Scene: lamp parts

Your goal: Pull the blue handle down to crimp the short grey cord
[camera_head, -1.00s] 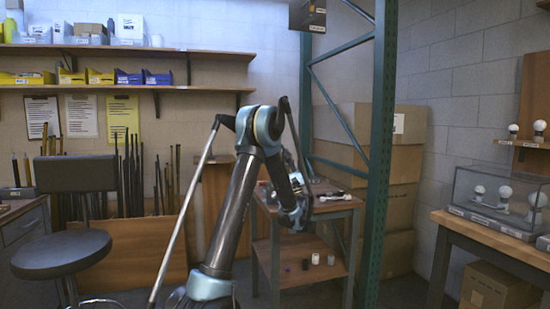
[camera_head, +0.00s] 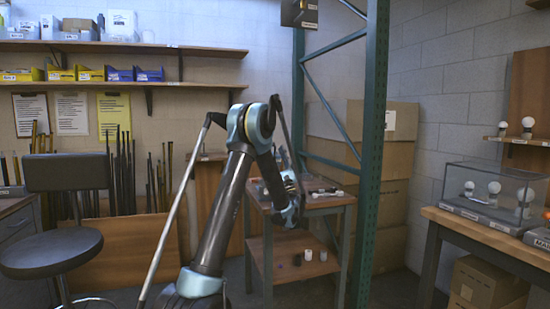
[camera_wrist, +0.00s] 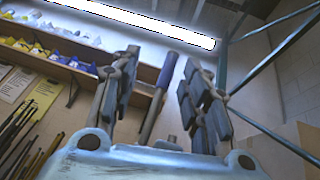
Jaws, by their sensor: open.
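In the wrist view my gripper (camera_wrist: 160,64) is open, with one dark padded finger on the left and one on the right. A rod with a blue upper part, which looks like the blue handle (camera_wrist: 164,72), shows in the gap between the fingers. It leans slightly, with a grey shaft below. I cannot tell how far beyond the fingertips it is, and I see no contact. In the head view my arm hides most of the gripper and the handle. I cannot make out the short grey cord in either view.
A stool (camera_head: 50,252) is at left, a glass case (camera_head: 492,203) at right.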

